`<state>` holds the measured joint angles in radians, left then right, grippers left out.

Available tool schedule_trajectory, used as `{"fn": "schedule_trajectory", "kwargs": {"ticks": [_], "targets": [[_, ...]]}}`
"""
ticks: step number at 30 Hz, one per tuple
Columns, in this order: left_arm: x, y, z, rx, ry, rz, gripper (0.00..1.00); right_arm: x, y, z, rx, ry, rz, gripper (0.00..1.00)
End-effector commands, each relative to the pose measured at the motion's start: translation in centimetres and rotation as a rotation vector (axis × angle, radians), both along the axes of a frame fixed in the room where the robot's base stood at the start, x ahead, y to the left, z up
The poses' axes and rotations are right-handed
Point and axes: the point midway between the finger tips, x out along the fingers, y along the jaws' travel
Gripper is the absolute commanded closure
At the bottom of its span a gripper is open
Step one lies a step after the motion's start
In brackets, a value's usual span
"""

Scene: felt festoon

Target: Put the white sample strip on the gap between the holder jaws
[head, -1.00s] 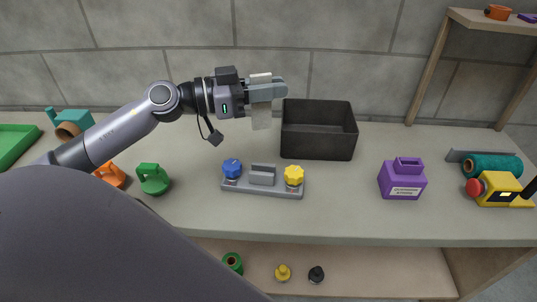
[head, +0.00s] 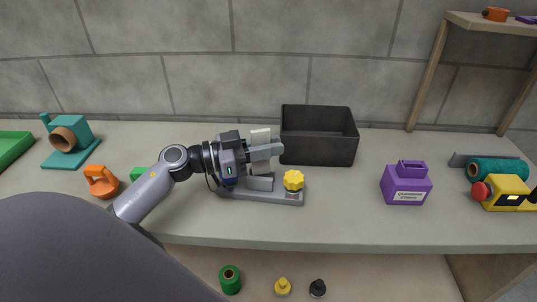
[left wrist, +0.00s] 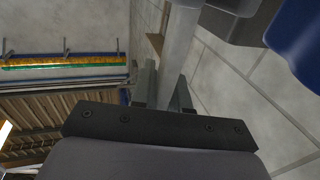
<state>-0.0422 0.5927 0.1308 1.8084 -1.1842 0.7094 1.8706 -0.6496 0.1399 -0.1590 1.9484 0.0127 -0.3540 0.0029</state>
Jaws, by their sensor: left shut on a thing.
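The white sample strip (head: 260,139) is upright in my left gripper (head: 272,149), which is shut on it; the strip also shows between the fingers in the left wrist view (left wrist: 181,45). The holder is a grey base (head: 285,198) with a grey jaw block (head: 261,182) and a yellow knob (head: 293,180). Its blue knob is mostly hidden behind my gripper in the head view but shows in the left wrist view (left wrist: 298,42). The strip's lower end is right at the jaw block; I cannot tell whether they touch. My right gripper is not in view.
A black open bin (head: 318,152) stands just behind the holder. A purple box (head: 406,186) and a yellow device (head: 503,193) are to the right. An orange item (head: 101,182) and a teal item (head: 70,140) are to the left. The bench between holder and purple box is clear.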

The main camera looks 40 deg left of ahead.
Motion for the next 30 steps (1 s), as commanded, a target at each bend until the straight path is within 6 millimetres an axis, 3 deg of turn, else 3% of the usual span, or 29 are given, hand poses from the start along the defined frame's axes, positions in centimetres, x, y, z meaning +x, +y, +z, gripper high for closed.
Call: {"fn": "schedule_trajectory", "kwargs": {"ticks": [1, 4, 5, 6, 7, 19, 30], "targets": [[-0.4, -0.3, -2.3, 0.010, 0.046, -0.010, 1.00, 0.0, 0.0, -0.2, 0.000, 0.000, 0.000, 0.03], [-0.4, -0.3, -2.4, 0.011, 0.047, -0.010, 1.00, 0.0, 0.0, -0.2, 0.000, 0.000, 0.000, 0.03], [-0.4, -0.3, -2.4, 0.011, 0.048, -0.010, 0.79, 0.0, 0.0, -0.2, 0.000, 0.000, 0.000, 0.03], [-0.3, -0.3, -2.3, 0.009, 0.047, -0.009, 0.66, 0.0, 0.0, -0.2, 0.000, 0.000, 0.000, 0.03], [-0.3, -0.3, -2.3, 0.008, 0.046, -0.009, 0.60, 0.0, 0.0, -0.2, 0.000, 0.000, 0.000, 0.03], [-0.6, 0.2, -1.8, 0.007, 0.037, -0.004, 0.60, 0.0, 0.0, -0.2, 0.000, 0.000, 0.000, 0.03], [-4.7, 3.8, -1.8, 0.008, 0.038, -0.003, 0.60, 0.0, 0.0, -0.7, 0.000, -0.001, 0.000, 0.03]]}}
